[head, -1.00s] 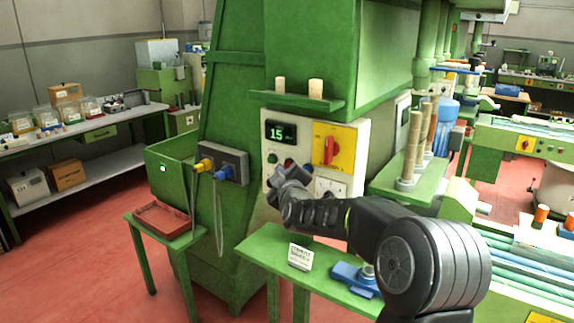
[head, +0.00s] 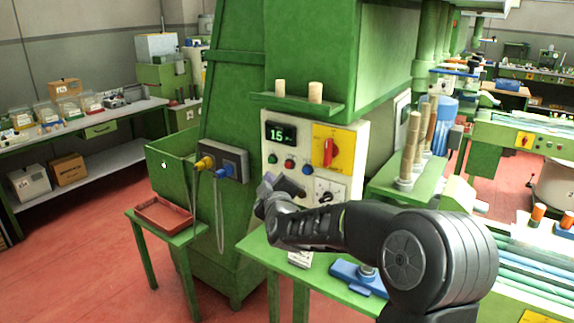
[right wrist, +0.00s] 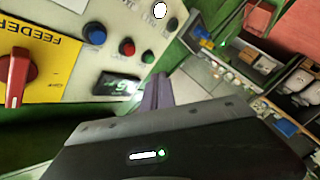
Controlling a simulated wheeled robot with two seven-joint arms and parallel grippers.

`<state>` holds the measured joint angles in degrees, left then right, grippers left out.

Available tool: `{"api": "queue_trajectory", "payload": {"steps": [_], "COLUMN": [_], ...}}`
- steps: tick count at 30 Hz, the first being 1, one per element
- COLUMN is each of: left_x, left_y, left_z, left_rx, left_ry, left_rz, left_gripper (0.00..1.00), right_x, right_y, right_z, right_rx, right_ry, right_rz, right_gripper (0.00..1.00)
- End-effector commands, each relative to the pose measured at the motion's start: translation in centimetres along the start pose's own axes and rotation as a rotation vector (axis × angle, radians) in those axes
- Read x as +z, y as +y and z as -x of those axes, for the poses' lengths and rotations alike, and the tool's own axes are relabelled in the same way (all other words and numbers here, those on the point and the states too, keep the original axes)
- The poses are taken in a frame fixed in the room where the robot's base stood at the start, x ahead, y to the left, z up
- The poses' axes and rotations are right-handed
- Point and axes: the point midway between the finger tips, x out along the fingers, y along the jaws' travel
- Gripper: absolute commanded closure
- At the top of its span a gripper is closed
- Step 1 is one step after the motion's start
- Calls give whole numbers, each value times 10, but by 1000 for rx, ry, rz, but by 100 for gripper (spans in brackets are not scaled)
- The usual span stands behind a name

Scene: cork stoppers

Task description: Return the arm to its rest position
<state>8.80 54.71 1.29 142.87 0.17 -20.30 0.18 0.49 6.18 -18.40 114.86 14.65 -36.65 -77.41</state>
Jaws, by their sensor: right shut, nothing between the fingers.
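My right arm reaches in from the lower right of the head view. Its gripper (head: 267,184) is in front of the lower left part of the control panel (head: 343,151), left of and below the buttons. In the right wrist view the gripper's fingers (right wrist: 158,92) are together with nothing between them. The panel's blue, red and green buttons, its display and the red knob (right wrist: 17,78) on the yellow plate also show there, apart from the fingers. My left gripper is not in view.
A green table (head: 255,245) with a blue fixture (head: 355,277) and a partly hidden white card lies below the arm. A shelf (head: 298,103) with two corks juts out above the panel. A red tray (head: 163,215) stands on a small table at left. Open floor lies further left.

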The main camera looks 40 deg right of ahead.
Motion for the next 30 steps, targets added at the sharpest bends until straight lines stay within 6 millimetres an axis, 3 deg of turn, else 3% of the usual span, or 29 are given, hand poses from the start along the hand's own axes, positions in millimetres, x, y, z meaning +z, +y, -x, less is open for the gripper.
{"api": "queue_trajectory", "payload": {"steps": [23,28,30], "left_x": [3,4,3], "left_y": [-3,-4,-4], "left_z": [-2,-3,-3], "left_rx": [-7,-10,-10], "left_ry": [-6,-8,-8], "left_rz": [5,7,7], "left_gripper": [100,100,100], "right_x": [0,1,3], "right_y": [0,-6,-26], "right_z": [0,0,5], "right_rx": [0,-23,-72], "right_ry": [0,-4,-14], "right_rz": [0,-159,-282], "right_gripper": [100,100,100]}}
